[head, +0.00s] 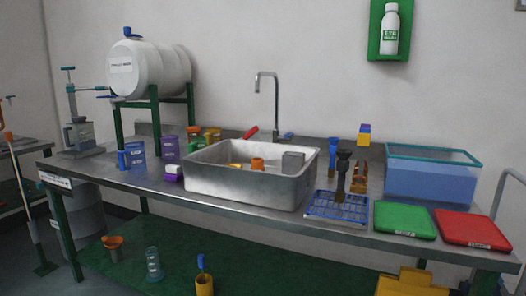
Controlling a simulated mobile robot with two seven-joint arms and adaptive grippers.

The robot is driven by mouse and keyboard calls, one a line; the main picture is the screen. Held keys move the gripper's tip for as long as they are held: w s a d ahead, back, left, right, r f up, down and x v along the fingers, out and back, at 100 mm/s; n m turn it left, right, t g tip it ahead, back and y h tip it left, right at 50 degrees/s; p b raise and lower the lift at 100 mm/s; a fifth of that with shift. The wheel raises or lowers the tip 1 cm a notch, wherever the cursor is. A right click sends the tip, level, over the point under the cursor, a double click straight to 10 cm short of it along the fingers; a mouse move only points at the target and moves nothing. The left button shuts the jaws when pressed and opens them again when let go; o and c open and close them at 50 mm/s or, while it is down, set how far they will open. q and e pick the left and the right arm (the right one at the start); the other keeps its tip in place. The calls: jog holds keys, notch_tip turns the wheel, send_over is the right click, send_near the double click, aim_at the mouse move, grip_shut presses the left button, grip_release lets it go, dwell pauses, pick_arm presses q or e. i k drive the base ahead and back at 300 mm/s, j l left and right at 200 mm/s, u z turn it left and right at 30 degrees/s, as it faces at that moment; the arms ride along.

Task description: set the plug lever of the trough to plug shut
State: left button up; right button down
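A grey metal trough (250,188) sits in the middle of the bench under a tall curved tap (277,100). A red handle (251,132) shows just behind its back rim and may be the plug lever. It looks tilted, and its setting cannot be told from here. A small blue piece (289,135) stands near the tap's base. Inside the trough are an orange cup-like thing (257,164), a grey block (292,160) and a yellow piece. The drain is hidden by the front wall. Neither of my grippers is in view.
A white tank (150,69) on a green stand is at the back left. To the right are a blue rack (337,207) bearing a dark upright thing, a clear tank of blue water (430,178), a green tray (404,220) and a red tray (473,229). Small bottles stand left of the trough.

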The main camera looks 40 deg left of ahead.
aim_at(254, 130)
jog(key=i+l+u, duration=0.15)
jog(key=i+l, duration=0.15)
jog(key=i, duration=0.2)
jog(key=i+l+u, duration=0.15)
jog(key=i+l, duration=0.25)
jog(key=i, duration=0.1)
